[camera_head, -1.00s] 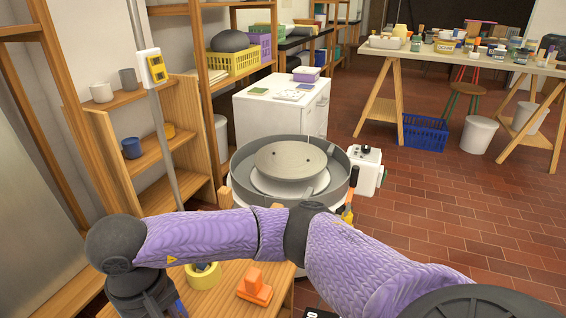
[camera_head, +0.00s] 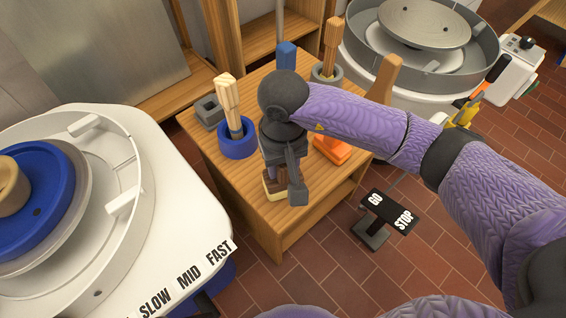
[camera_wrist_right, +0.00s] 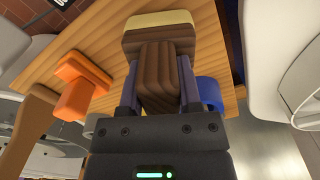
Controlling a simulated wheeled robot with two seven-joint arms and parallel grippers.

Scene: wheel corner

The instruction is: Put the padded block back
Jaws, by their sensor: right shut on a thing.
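The padded block (camera_head: 275,190) is brown wood with a cream pad, near the front edge of the wooden table. My right gripper (camera_head: 284,178) is over it, its arm coming in from the right. In the right wrist view the gripper (camera_wrist_right: 158,95) is shut on the block's ridged brown handle; the block's body (camera_wrist_right: 158,42) and cream pad (camera_wrist_right: 160,19) lie beyond the fingertips. My arm and gripper hide part of the block in the head view. I cannot tell whether the pad touches the table. My left gripper is out of view.
The wooden table (camera_head: 310,195) also holds an orange handled block (camera_head: 330,150), a blue ring holder (camera_head: 238,146) with a wooden tool, a grey holder (camera_head: 209,112) and a grey ring (camera_head: 327,73). A white wheel machine (camera_head: 110,150) stands at left, another (camera_head: 425,55) at upper right.

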